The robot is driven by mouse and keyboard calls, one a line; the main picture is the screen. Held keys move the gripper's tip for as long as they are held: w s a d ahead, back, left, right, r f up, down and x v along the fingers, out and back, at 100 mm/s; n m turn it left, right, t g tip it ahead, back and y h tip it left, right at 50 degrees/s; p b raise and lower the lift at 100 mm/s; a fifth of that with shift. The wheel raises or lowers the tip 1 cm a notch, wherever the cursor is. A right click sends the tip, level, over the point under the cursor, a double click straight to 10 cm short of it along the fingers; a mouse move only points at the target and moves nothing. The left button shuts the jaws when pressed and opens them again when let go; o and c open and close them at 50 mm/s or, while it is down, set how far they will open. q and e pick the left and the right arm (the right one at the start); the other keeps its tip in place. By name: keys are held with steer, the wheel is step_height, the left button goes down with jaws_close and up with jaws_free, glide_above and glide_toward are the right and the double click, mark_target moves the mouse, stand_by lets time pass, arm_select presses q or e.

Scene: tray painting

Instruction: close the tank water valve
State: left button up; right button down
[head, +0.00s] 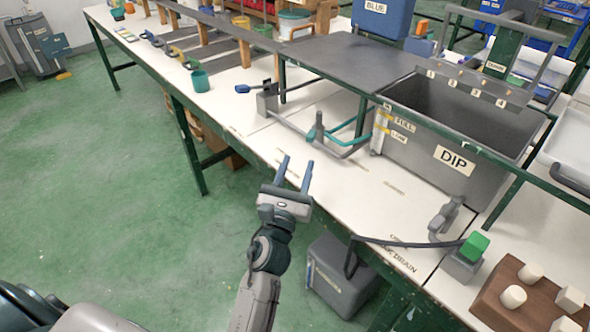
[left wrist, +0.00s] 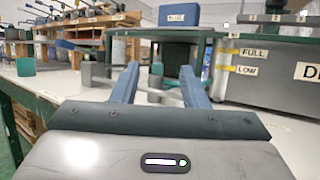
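A grey pipe (head: 297,124) runs along the table to the left of the dip tank (head: 470,183). A blue lever (head: 243,88) sits by a grey upright block (head: 267,100) at the pipe's left end. No valve label is readable, so I cannot tell which is the water valve. My left gripper (head: 297,165) is open and empty, in front of the table edge and apart from both handles. In the left wrist view, the blue lever (left wrist: 65,44) shows beyond the left finger. My right gripper is not in view.
A green-topped box (head: 475,245) with a hose and a grey fitting (head: 445,215) are by a partly readable DRAIN label. A raised grey shelf (head: 345,60) is behind the pipe. A grey bin (head: 340,275) sits under the table.

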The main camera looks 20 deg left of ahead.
arm_select(q)
steer(key=shift+s, duration=0.4)
steer(key=shift+c, duration=0.4)
